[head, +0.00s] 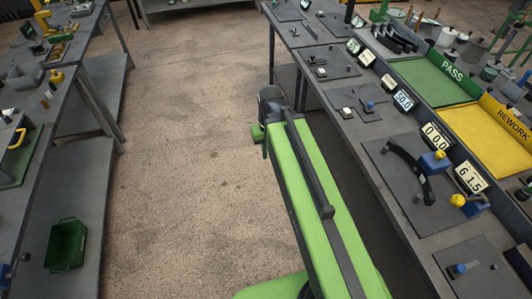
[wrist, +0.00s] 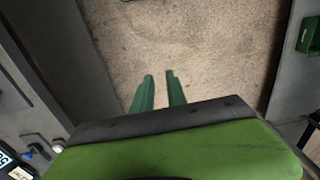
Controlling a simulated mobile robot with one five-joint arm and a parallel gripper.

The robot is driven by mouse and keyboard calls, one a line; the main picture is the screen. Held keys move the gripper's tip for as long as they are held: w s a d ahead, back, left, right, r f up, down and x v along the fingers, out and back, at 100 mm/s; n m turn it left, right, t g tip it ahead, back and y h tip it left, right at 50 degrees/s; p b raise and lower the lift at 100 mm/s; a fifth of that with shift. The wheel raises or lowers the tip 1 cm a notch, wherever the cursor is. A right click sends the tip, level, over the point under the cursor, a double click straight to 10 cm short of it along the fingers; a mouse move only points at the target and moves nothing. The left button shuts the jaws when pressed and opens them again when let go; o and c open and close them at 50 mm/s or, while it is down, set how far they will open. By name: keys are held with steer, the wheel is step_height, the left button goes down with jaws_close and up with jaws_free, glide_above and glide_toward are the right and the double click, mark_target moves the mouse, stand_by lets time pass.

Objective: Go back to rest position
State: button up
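My gripper (wrist: 160,76) shows in the wrist view as two green fingers, a little apart, with nothing between them. Bare concrete floor lies beyond the fingertips. In the head view my green arm reaches forward over the aisle, close along the left edge of the right bench (head: 385,190). The fingers are not clearly visible in the head view.
The right bench carries dark plates, number displays (head: 435,136), a green PASS tray (head: 441,79) and a yellow REWORK tray (head: 484,133). A left bench (head: 60,95) has a green crate (head: 66,245) below it. The aisle floor (head: 185,150) between is clear.

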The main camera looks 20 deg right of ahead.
steer(key=shift+s+a, duration=0.1)
steer(key=shift+a, duration=0.65)
steer(key=shift+f, duration=0.1)
steer(key=shift+f+b, duration=0.9)
steer(key=shift+b, duration=0.1)
